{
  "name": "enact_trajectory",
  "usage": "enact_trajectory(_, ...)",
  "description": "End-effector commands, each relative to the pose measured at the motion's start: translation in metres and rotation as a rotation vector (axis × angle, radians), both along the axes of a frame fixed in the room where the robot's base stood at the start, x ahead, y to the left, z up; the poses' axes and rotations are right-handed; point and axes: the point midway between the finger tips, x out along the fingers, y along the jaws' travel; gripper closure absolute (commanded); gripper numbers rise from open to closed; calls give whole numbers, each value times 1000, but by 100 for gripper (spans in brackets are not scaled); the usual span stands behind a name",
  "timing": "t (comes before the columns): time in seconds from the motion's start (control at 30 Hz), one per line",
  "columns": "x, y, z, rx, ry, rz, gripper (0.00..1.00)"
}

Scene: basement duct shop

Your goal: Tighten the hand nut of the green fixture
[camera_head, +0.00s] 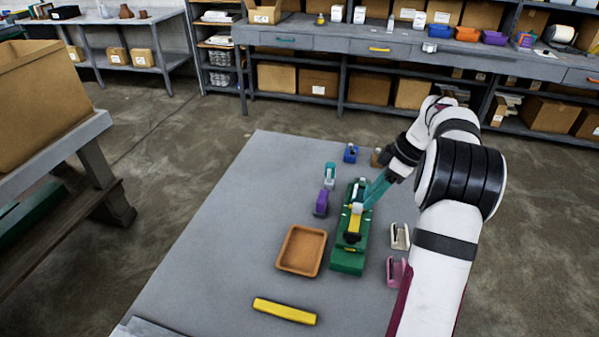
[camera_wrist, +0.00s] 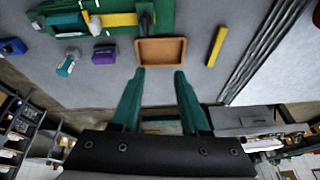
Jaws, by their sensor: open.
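The green fixture (camera_head: 347,262) stands on the grey table, with a yellow bar (camera_head: 355,221) along its top and a dark knob-like part (camera_head: 352,237) near the bar's front end. In the wrist view the fixture (camera_wrist: 165,18) is at the upper left, with its yellow bar (camera_wrist: 120,19) and a dark upright part (camera_wrist: 146,18) at the bar's right end. I cannot tell for sure which part is the hand nut.
A brown tray (camera_head: 281,250) lies left of the fixture, a loose yellow bar (camera_head: 284,311) in front. Purple (camera_head: 321,203), teal (camera_head: 330,175) and blue (camera_head: 351,153) items stand left and behind; white (camera_head: 400,236) and pink (camera_head: 396,271) ones right. The table's left side is clear.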

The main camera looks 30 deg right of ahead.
Motion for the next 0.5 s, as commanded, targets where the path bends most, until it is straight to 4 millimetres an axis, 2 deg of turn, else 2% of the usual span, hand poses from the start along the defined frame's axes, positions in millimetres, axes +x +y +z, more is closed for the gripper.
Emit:
enact_trajectory(0.03, -4, -22, -11, -11, -28, 35, 55)
enact_trajectory(0.07, -6, -31, -16, -19, -43, 59, 55)
enact_trajectory(0.1, -8, -39, -20, -28, -57, 82, 55)
enact_trajectory(0.17, -8, -44, -27, -34, -69, 101, 55)
enact_trajectory(0.27, -4, -39, -43, -34, -69, 108, 55)
enact_trajectory(0.5, 16, -18, -109, -34, -67, 109, 55)
